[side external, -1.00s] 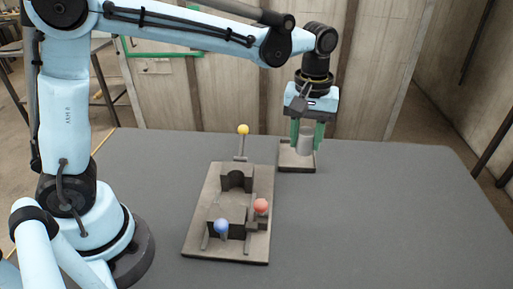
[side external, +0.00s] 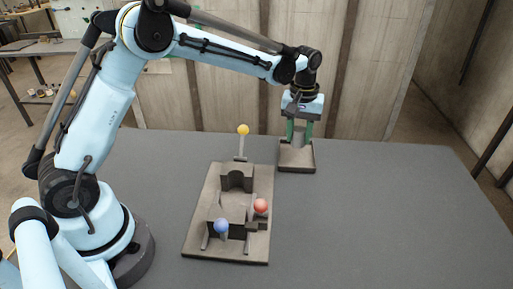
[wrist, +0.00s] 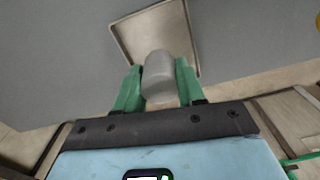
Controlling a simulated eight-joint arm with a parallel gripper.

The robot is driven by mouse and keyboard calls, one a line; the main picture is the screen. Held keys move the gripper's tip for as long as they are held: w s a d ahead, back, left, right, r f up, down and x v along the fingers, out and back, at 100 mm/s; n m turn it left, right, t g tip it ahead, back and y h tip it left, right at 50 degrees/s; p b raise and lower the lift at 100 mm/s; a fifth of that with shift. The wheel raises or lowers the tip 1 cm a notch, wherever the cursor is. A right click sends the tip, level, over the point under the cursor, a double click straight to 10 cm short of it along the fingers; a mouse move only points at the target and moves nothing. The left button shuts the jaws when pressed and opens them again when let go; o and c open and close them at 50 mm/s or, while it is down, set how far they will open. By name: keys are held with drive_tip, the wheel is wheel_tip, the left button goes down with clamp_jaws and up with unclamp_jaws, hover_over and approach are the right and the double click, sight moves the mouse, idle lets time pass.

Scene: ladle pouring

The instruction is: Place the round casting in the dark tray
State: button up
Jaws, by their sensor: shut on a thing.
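My gripper (side external: 300,133) is at the back of the table, over the far edge of the shallow tray (side external: 297,164). Its green fingers are shut on the round casting, a grey cylinder that shows in the wrist view (wrist: 160,76) between the fingertips (wrist: 159,84). In the side view the casting is hard to make out between the fingers. The tray also shows in the wrist view (wrist: 148,32), a square with a raised rim and a bare brownish floor. The casting overlaps the tray's near rim there. Its height above the tray is unclear.
A brown fixture plate (side external: 205,225) with dark blocks lies left of the tray. A yellow ball (side external: 243,130), a red ball (side external: 261,206) and a blue ball (side external: 221,226) stand on posts at it. The table's right side is clear.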

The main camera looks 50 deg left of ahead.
sight(298, 145)
drive_tip(key=shift+f, duration=2.05)
drive_tip(key=shift+f, duration=0.15)
drive_tip(key=o, duration=1.1)
